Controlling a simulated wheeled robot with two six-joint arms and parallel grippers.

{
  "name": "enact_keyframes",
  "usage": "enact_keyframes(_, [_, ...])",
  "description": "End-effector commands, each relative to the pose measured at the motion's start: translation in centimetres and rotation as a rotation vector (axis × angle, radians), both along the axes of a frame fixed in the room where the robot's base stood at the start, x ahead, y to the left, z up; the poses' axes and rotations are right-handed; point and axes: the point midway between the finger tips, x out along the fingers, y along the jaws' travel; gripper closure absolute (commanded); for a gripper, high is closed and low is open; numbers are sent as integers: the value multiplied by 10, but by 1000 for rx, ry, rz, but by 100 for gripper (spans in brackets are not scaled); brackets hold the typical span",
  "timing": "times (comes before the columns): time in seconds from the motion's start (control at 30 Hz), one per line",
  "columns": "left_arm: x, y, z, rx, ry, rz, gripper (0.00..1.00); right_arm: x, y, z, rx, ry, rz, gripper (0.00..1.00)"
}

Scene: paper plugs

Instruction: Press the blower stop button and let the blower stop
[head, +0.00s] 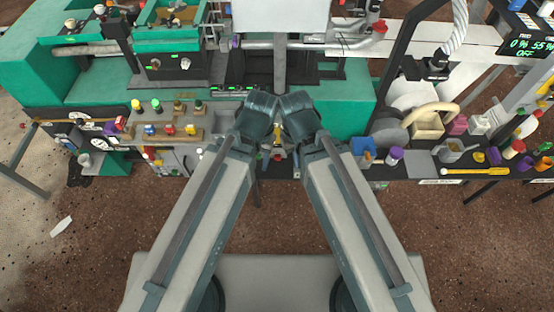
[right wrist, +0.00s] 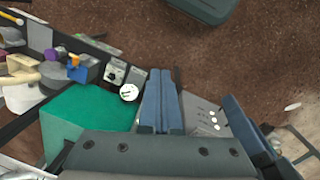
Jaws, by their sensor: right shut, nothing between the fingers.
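My right gripper (right wrist: 165,78) shows in the right wrist view with its two blue fingers side by side, shut and empty. It hangs in front of a grey panel (right wrist: 200,112) with small pale round spots. A second blue finger-like part (right wrist: 243,125) stands to its right; it may be my left gripper, and its jaws cannot be made out. In the head view my arms meet at the middle and hide both gripper tips. Coloured buttons and knobs (head: 187,129) stand on a panel left of my arms. I cannot tell which is the blower stop button.
A green machine (head: 80,80) fills the back left. A dark bench (head: 418,168) crowded with bottles and tools stands at the right. The speckled brown floor (head: 90,260) in front is mostly clear.

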Motion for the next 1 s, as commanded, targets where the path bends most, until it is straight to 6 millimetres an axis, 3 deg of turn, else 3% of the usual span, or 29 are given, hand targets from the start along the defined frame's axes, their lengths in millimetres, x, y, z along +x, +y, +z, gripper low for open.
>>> enact_keyframes(0.27, [0,0,0,0,0,0,50,0,0,0,0,0,0,100])
enact_keyframes(0.4, [0,0,-9,0,0,0,25,1,-1,-9,1,-1,-3,100])
enact_keyframes(0.47, [0,0,-22,0,0,0,20,2,-2,-22,2,-2,-7,100])
enact_keyframes(1.0, [1,0,-218,0,-3,0,20,21,-30,-219,37,-29,-96,100])
